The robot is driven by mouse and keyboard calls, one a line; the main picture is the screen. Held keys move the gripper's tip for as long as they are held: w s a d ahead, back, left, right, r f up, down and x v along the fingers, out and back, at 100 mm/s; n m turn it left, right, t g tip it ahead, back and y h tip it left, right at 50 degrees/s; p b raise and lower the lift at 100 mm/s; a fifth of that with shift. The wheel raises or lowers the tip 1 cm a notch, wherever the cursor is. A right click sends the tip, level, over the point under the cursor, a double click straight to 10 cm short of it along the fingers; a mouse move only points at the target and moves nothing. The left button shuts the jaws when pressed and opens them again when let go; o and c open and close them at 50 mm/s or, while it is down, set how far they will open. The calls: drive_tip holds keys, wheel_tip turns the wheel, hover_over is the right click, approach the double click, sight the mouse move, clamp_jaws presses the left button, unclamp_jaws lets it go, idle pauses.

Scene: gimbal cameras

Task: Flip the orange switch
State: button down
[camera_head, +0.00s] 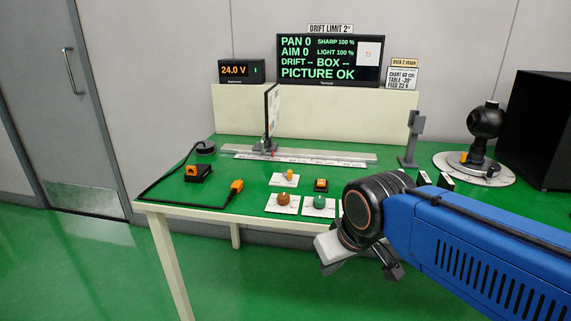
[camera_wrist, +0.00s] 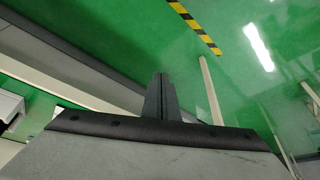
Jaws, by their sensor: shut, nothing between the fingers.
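Two orange parts on the green table (camera_head: 155,190) look like possible switches, and I cannot tell for certain which is the orange switch. One is a small orange lever (camera_head: 290,175) on a white plate. The other is an orange piece (camera_head: 320,184) in a small black housing just right of it. My gripper (camera_wrist: 161,80) is shut and empty, its dark fingers together in the wrist view, over green floor. In the head view my wrist hangs at the table's front edge, right of and nearer than both parts. No switch shows in the wrist view.
A brown-orange knob (camera_head: 283,199) and a green knob (camera_head: 318,202) sit in front. A black cable ends in an orange plug (camera_head: 237,186); an orange-and-black block (camera_head: 197,172) lies at left. Behind stand a rail (camera_head: 350,157), an upright panel (camera_head: 271,112) and a monitor (camera_head: 330,60).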

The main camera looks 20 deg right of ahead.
drive_tip(key=w+d+r+m+g, duration=0.2)
drive_tip(key=w+r, duration=0.5)
drive_tip(key=w+d+r+m+g, duration=0.1)
drive_tip(key=w+d+r, duration=0.2)
drive_tip(key=w+r, duration=0.35)
drive_tip(key=m+g+y, duration=0.1)
drive_tip(key=m+g, duration=0.2)
drive_tip(key=m, duration=0.1)
approach(320, 184)
drive_tip(key=f, duration=0.4)
drive_tip(key=s+f, duration=0.1)
drive_tip(key=f, duration=0.1)
drive_tip(key=shift+a+f, duration=0.15)
drive_tip(key=shift+a, duration=0.2)
